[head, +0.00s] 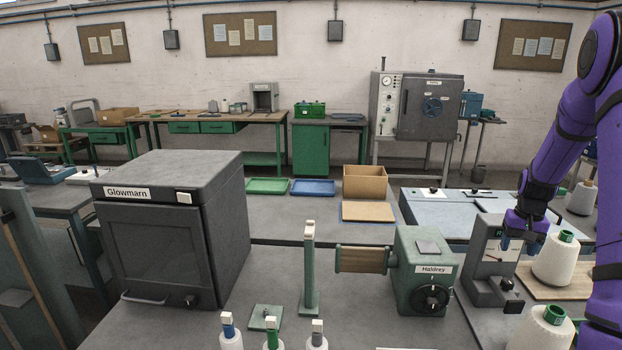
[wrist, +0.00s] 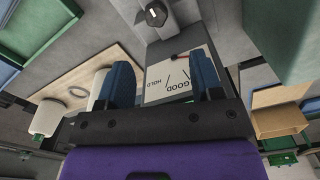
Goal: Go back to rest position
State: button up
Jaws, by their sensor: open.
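My arm comes in from the right in the head view. My gripper (head: 518,244) points down over the grey gauge (head: 487,268) and covers part of its face. In the wrist view, the two blue fingers of my gripper (wrist: 163,82) are apart with nothing held between them. Beyond them is the gauge's white dial (wrist: 181,74), marked GOOD and HOLD. I cannot tell whether a finger touches the gauge.
A white cone with a green top (head: 555,260) stands on a wooden board right of the gauge; another (head: 542,328) stands nearer. The green Haldrey winder (head: 422,280) is left of the gauge. The large grey Glowmarn box (head: 155,250) stands further left.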

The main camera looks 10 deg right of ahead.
jog(key=s+a+r+n+t, duration=0.1)
jog(key=s+a+r, duration=0.2)
jog(key=a+r, duration=0.7)
jog(key=s+a+r+n+t, duration=0.2)
jog(key=s+a+r, duration=0.2)
jog(key=a+r, duration=0.7)
jog(key=s+a+r+n+t, duration=0.1)
jog(key=s+a+r, duration=0.1)
jog(key=s+a, duration=0.5)
jog(key=s+a+r+n+t, duration=0.1)
jog(key=s+a+r+n, duration=0.1)
jog(key=s+a, duration=0.5)
jog(key=s+r, duration=0.1)
jog(key=s, duration=0.5)
jog(key=shift+s+r, duration=0.15)
jog(key=shift+s, duration=0.1)
